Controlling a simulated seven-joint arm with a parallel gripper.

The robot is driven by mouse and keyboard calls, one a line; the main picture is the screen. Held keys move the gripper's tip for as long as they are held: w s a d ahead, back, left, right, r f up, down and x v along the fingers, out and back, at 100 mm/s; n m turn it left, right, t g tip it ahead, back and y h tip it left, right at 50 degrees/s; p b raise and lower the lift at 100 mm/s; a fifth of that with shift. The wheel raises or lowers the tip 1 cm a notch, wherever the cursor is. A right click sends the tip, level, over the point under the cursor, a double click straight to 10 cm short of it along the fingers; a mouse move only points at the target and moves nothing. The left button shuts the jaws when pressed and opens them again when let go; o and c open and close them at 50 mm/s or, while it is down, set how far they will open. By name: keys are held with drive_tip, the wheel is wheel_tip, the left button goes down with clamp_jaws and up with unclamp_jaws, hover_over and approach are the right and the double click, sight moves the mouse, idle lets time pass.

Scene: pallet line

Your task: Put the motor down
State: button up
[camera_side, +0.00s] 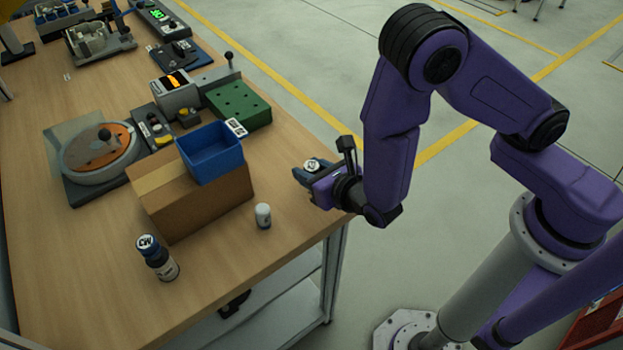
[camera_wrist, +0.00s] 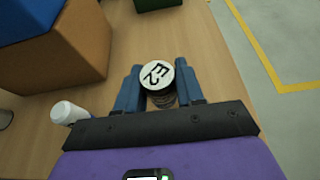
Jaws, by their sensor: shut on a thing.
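The motor, a small dark ribbed cylinder with a white, black-marked round top, is between the blue fingers of my gripper (camera_wrist: 160,88) in the wrist view, where the motor's top (camera_wrist: 157,74) faces the camera. My gripper (camera_side: 309,172) is shut on it near the right edge of the wooden table (camera_side: 285,262) in the side view, where the motor's white top (camera_side: 312,164) shows between the fingers. The motor looks upright. Its lower part is hidden in both views, so I cannot tell whether it touches the table.
A white capped cylinder (camera_side: 263,215) stands left of my gripper. A cardboard box (camera_side: 205,205) carries a blue bin (camera_side: 212,155). A green block (camera_side: 238,104) is behind. Bare table lies between white cylinder and gripper.

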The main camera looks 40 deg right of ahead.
drive_tip(key=shift+f, duration=1.5)
drive_tip(key=o, duration=1.1)
drive_tip(key=shift+f, duration=0.15)
